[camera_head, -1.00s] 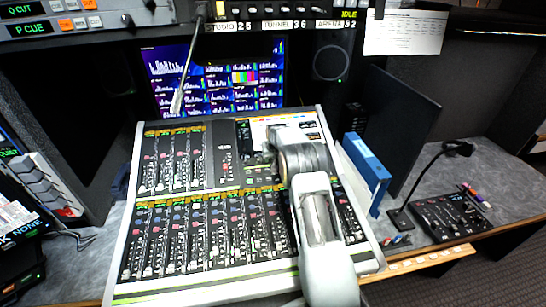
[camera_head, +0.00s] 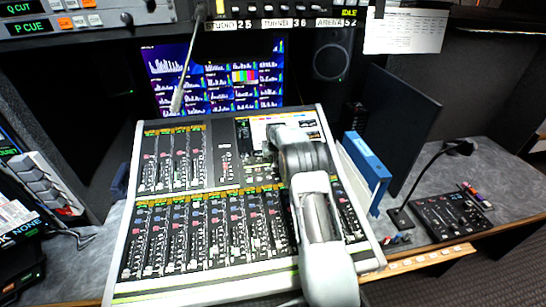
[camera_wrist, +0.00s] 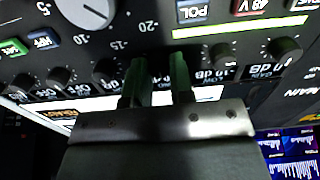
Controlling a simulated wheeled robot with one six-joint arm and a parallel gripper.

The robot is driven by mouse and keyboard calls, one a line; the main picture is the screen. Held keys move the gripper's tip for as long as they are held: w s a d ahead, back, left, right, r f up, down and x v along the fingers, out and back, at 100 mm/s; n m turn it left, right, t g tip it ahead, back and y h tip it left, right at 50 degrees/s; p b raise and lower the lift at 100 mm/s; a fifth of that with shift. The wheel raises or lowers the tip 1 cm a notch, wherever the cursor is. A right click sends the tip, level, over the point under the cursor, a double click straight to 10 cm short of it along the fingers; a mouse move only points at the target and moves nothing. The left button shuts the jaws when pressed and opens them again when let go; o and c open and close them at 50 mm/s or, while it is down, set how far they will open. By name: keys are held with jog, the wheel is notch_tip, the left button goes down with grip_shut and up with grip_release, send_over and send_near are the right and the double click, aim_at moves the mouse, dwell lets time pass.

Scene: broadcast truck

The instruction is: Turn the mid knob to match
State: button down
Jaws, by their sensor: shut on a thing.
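The mixing desk (camera_head: 225,205) stands in the middle of the head view, with my arm reaching over its upper right part. My gripper (camera_wrist: 160,72) shows from the wrist in the wrist view, its two green-tipped fingers against a row of small black knobs. It is shut on a knob in this row, which is mostly hidden between the fingers. Neighbouring knobs show on the left (camera_wrist: 105,71) and on the right (camera_wrist: 222,55). A large grey dial (camera_wrist: 88,10) with a printed scale is above. The held knob's pointer and its label cannot be read.
A monitor (camera_head: 215,75) stands behind the desk, with a thin gooseneck microphone (camera_head: 183,85) in front. A blue binder (camera_head: 367,170) and a dark panel (camera_head: 402,125) stand close on the right. A small control box (camera_head: 450,215) lies further right.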

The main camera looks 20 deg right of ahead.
jog(key=shift+f, duration=0.1)
jog(key=shift+n+b, duration=0.8)
jog(key=n+b, duration=0.2)
jog(key=n, duration=0.1)
jog(key=n+b, duration=0.2)
jog(key=n, duration=0.4)
jog(key=shift+a+n, duration=0.15)
jog(key=shift+n, duration=0.25)
jog(key=c, duration=1)
grip_release()
jog(key=shift+r, duration=0.2)
